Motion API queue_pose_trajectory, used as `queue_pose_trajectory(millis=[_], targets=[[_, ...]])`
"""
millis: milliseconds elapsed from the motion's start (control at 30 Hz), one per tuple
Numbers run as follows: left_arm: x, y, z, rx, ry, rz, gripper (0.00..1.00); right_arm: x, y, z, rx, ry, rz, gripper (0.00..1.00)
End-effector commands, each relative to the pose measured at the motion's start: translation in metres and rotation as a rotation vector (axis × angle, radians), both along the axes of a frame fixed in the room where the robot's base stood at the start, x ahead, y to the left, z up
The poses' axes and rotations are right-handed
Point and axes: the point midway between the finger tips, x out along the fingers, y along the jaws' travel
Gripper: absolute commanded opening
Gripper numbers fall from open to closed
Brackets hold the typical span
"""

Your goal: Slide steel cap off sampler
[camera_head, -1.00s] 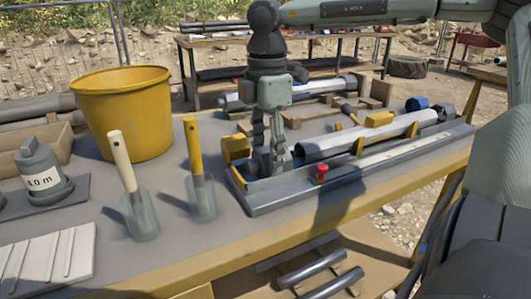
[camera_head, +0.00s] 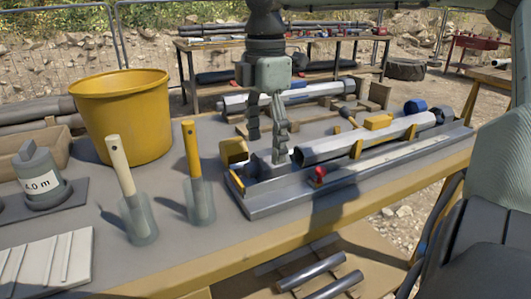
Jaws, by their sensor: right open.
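The sampler, a long pale steel tube (camera_head: 362,139), lies on yellow supports in a grey metal tray (camera_head: 300,195). A grey steel piece that looks like the cap (camera_head: 262,167) sits at the tray's left end, left of the tube's end and seemingly apart from it. My right gripper (camera_head: 267,142) points down over this piece with its fingers spread and nothing held between them. Its right finger partly hides the space between the piece and the tube, so I cannot tell whether it touches either. My left gripper is not in view.
A yellow bucket (camera_head: 122,112) stands at the back left. Two trowels (camera_head: 199,195) stand left of the tray. A grey weight marked 4.0 m (camera_head: 40,182) is at the far left. A second tube (camera_head: 262,101) lies behind. A red knob (camera_head: 319,173) is on the tray.

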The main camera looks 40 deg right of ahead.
Motion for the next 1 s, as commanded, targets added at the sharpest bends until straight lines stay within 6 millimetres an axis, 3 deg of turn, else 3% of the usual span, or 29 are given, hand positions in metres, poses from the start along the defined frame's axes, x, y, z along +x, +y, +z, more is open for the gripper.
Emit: queue_pose_trajectory(millis=[200,400,600,1000], targets=[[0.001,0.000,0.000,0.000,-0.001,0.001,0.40,0.001,-0.001,0.049,-0.003,-0.005,-0.002,0.75],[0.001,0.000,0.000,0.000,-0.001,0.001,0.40,0.000,0.000,0.079,-0.002,-0.002,-0.002,0.75],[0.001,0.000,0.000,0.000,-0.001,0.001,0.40,0.000,0.000,0.088,0.000,0.000,0.000,0.75],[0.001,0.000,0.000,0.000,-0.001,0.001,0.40,0.000,0.000,0.087,0.000,0.000,0.000,0.75]])
